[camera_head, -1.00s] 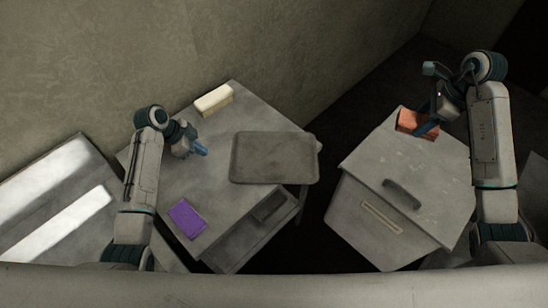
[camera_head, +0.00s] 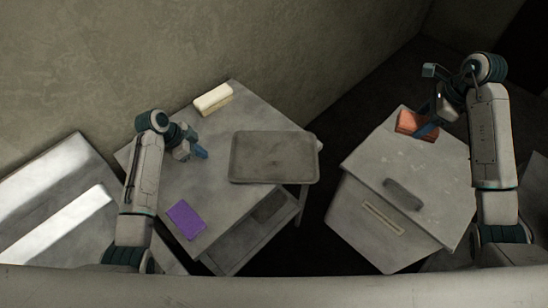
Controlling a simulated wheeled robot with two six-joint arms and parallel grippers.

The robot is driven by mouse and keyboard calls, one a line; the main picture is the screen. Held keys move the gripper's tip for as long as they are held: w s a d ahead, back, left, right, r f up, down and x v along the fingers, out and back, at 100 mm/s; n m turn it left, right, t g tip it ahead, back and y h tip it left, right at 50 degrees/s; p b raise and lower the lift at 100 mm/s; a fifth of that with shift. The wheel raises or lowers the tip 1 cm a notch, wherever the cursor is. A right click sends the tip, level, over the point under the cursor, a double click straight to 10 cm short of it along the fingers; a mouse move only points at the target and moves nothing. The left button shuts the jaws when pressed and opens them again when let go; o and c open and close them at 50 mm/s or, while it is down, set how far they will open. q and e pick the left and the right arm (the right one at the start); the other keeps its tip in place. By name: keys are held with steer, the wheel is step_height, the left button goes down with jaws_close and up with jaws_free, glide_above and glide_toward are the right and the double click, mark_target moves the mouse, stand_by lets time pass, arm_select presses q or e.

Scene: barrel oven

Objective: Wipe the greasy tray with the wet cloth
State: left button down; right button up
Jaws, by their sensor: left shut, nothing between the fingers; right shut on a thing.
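The grey tray (camera_head: 272,174) lies flat on the left table, at its right side and partly over the edge; its surface looks dull and smudged. My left gripper (camera_head: 203,153) is shut and empty, above the table just left of the tray. My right gripper (camera_head: 427,131) is shut on a folded orange-red cloth-like piece (camera_head: 409,121) at the back of the right cabinet top. A flat purple piece (camera_head: 186,219) lies on the table's front left part. I cannot tell from looks which piece is wet.
A cream block (camera_head: 213,98) lies at the table's back corner by the wall. An open drawer (camera_head: 254,232) sits under the table's front. The right cabinet (camera_head: 385,160) has a dark handle (camera_head: 403,194) on top. A dark gap separates table and cabinet.

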arm_select(q)
steer(key=shift+f, duration=0.45)
arm_select(e)
steer(key=shift+f, duration=0.3)
arm_select(q)
steer(key=shift+r, duration=0.1)
arm_select(e)
steer(key=shift+r, duration=0.1)
arm_select(q)
step_height(320, 180, up, 6)
steer(key=p, duration=0.5)
arm_select(e)
step_height(320, 180, up, 6)
steer(key=shift+f, duration=0.1)
steer(key=shift+f, duration=0.1)
arm_select(q)
steer(key=shift+a+r, duration=0.15)
arm_select(e)
steer(key=shift+f, duration=0.2)
step_height(320, 180, down, 4)
steer(key=b, duration=0.4)
arm_select(q)
steer(key=v, duration=1.1)
steer(key=shift+r, duration=0.3)
arm_select(e)
steer(key=shift+f, duration=0.1)
